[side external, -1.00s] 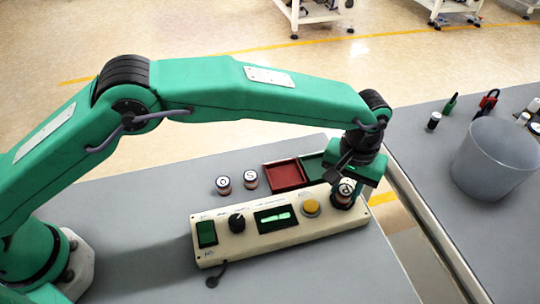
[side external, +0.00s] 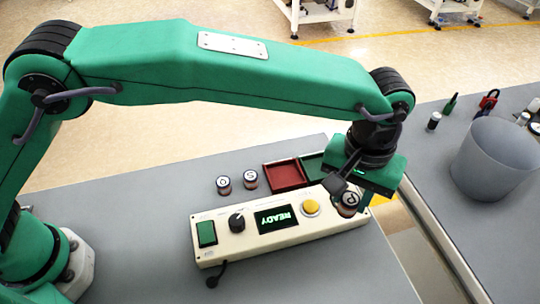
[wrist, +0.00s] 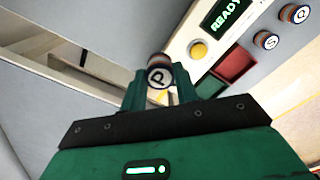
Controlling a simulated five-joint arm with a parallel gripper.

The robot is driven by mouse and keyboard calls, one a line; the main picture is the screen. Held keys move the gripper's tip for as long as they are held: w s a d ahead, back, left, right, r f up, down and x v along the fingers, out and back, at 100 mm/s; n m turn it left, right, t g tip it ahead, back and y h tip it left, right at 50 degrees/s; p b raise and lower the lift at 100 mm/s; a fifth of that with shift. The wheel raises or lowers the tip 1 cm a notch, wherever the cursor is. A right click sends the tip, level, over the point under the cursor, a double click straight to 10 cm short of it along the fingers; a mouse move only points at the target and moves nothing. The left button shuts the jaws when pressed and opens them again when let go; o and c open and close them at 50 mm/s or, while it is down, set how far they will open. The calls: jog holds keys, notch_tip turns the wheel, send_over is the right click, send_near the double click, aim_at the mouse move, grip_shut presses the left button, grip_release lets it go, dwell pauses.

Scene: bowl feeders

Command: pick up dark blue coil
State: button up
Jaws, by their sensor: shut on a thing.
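My gripper (wrist: 162,92) is shut on a coil marked P (wrist: 159,74), with a copper-brown side and a pale lettered cap. In the side external view this coil (side external: 349,199) hangs tilted under my gripper, over the right end of the tester box. Two other coils stand on the grey table left of the red tray: one marked with a Q or O (side external: 223,184) and one marked S (side external: 250,178). Both also show at the upper right in the wrist view. I cannot tell from the rims which coil is dark blue.
The cream tester box (side external: 235,245) has a yellow button (side external: 311,207), a black knob (side external: 237,222) and a screen reading READY (side external: 274,218). Behind it are a red tray (side external: 286,174) and a green tray (side external: 312,162). A grey bin (side external: 495,158) stands right, across a gap.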

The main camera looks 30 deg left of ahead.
jog(key=shift+s+d+r, duration=0.2)
jog(key=shift+s+r, duration=0.3)
jog(key=shift+s, duration=0.3)
jog(key=shift+s+d+r, duration=0.15)
jog(key=shift+s+r, duration=0.3)
jog(key=shift+s, duration=0.3)
jog(key=w+a+f, duration=0.1)
jog(key=a, duration=0.5)
jog(key=w+a+f, duration=0.2)
jog(key=a, duration=0.4)
jog(key=shift+a, duration=0.35)
jog(key=shift+f, duration=0.1)
send_over(284, 177)
notch_tip(284, 177, down, 7)
jog(key=shift+w, duration=0.1)
jog(key=shift+d+f, duration=0.1)
jog(key=shift+f, duration=1.9)
jog(key=shift+f, duration=0.1)
